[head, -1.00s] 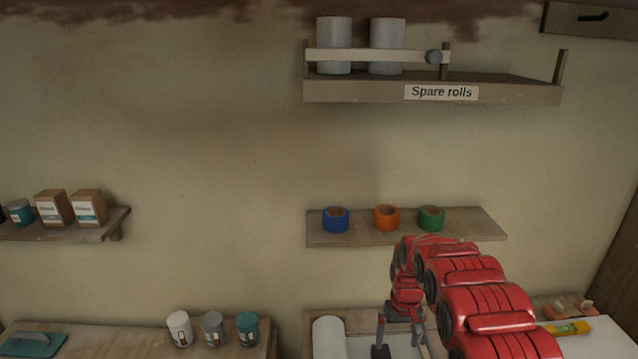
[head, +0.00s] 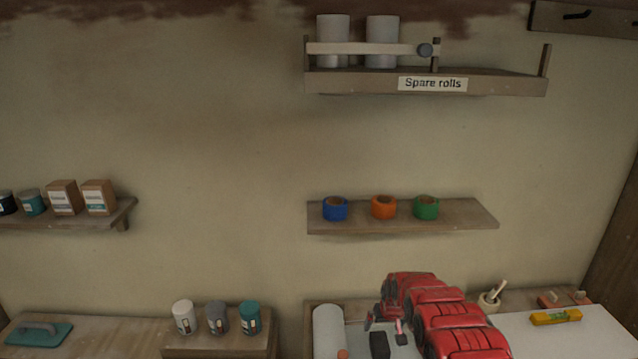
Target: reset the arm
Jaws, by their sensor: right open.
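My right arm, red, comes in from the bottom right of the head view. Its gripper (head: 390,342) is low over the table at the bottom edge, pointing down. The jaws stand apart with nothing seen between them, though they are small and partly cut off by the frame. My left arm and gripper do not show.
The table holds a white roll (head: 329,330), a yellow level (head: 555,317) and a brush pot (head: 490,300). Above are a shelf of tape rolls (head: 384,208) and the Spare rolls shelf (head: 520,84). Cans (head: 216,318) stand left on a lower bench.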

